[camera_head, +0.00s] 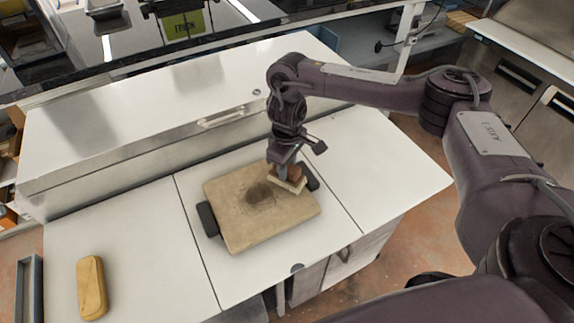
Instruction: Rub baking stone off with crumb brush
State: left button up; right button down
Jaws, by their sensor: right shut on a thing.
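The baking stone (235,228) is a tan square slab lying on the white counter, with a dark block at its left side and another at its right side. A dark smudge (259,194) marks the stone near its middle. My right gripper (288,172) is shut on the crumb brush (289,185), which has a brown upper part and a pale lower edge. The brush is over the right part of the stone, just right of the smudge; I cannot tell for sure whether it touches the stone. My left gripper is out of view.
A yellow-tan oblong object (91,287) lies on the counter at the front left. A steel cabinet with a handle (222,117) runs along the back of the white counter (130,235).

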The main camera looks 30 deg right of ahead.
jog(key=shift+f+b, duration=0.4)
jog(key=shift+f, duration=0.5)
dwell(0.8)
jog(key=shift+a, duration=0.1)
jog(key=shift+a+r+p, duration=0.1)
jog(key=shift+a+p, duration=0.5)
jog(key=shift+a, duration=1.45)
jog(key=shift+s+a+p, duration=0.15)
jog(key=shift+a+p, duration=0.5)
jog(key=shift+a, duration=1.45)
jog(key=shift+p, duration=0.3)
